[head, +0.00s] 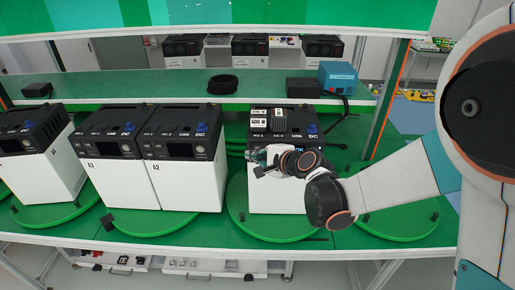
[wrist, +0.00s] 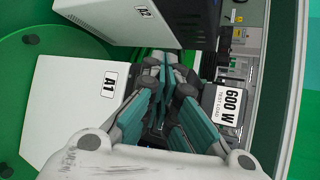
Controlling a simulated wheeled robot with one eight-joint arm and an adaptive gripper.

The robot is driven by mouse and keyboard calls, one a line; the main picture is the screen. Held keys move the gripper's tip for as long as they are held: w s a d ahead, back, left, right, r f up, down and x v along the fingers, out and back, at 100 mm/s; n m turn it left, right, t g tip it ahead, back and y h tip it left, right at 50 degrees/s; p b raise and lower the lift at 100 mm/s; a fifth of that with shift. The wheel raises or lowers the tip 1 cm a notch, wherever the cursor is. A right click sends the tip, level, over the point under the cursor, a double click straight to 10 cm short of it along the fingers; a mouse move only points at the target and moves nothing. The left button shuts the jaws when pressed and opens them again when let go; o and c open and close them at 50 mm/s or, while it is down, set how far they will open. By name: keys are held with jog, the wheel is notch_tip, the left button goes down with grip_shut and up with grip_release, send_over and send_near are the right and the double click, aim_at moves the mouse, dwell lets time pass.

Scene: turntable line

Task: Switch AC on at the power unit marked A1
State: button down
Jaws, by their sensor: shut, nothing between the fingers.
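The white power unit with a black top panel (head: 272,199) stands on a turntable right of centre in the head view. The wrist view shows its white face with the A1 label (wrist: 108,82). My gripper (head: 258,160) is at the upper front of this unit, by its dark panel, and its fingers (wrist: 165,72) look shut and empty. The gripper and wrist hide much of the panel front, so I cannot make out the AC switch or whether the fingertips touch anything.
A 600 W test load (wrist: 231,104) sits on the A1 unit. The unit marked A2 (head: 190,180) stands close to its left, with another unit (head: 112,170) beyond. A green shelf behind holds a blue box (head: 337,76) and coiled black cable (head: 222,84). The turntable at right (head: 400,226) looks empty.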

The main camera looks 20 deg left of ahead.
jog(key=shift+w, duration=0.15)
jog(key=shift+w+a, duration=0.1)
jog(key=shift+w, duration=0.2)
jog(key=shift+w+a+b, duration=0.1)
jog(key=shift+w+b, duration=0.2)
jog(key=shift+w, duration=0.05)
dwell(0.9)
jog(key=shift+s, duration=0.2)
jog(key=shift+s+d, duration=0.2)
jog(key=shift+s, duration=0.35)
jog(key=s, duration=0.2)
jog(key=s+d+b, duration=0.1)
jog(key=s, duration=0.2)
jog(key=shift+d, duration=0.1)
dwell(0.4)
dwell(0.5)
